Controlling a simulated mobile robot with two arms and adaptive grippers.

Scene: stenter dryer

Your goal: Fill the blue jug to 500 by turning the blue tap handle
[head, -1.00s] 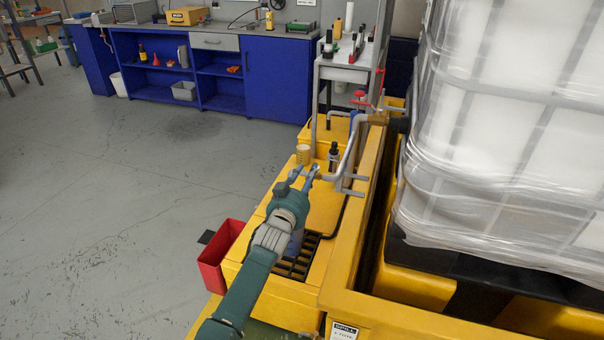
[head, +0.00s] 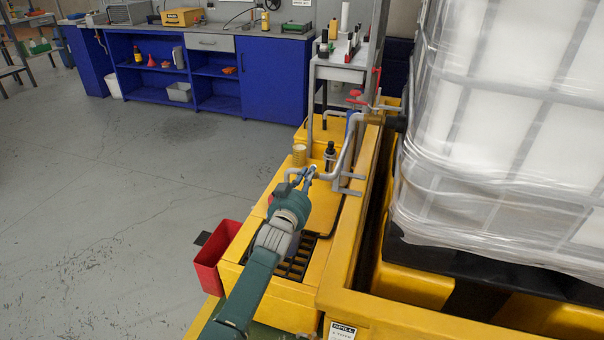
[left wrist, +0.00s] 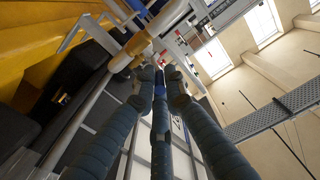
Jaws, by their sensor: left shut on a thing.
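My left gripper (head: 304,174) is closed at the left end of the bent grey pipe (head: 347,160), above the yellow unit. In the left wrist view its fingers (left wrist: 160,80) meet around a small blue piece (left wrist: 159,89), which looks like the blue tap handle; the fingers hide most of it. A brass fitting (left wrist: 141,50) and a pale pipe lie just beyond the fingertips. Another blue part (head: 352,122) shows beside the pipe's upper end in the head view. I cannot make out the blue jug or its level; my left arm covers part of the grille. My right gripper is not in view.
A red bin (head: 218,262) hangs at the yellow unit's left side. A wrapped white tank (head: 510,130) fills the right. The grey floor at left is clear.

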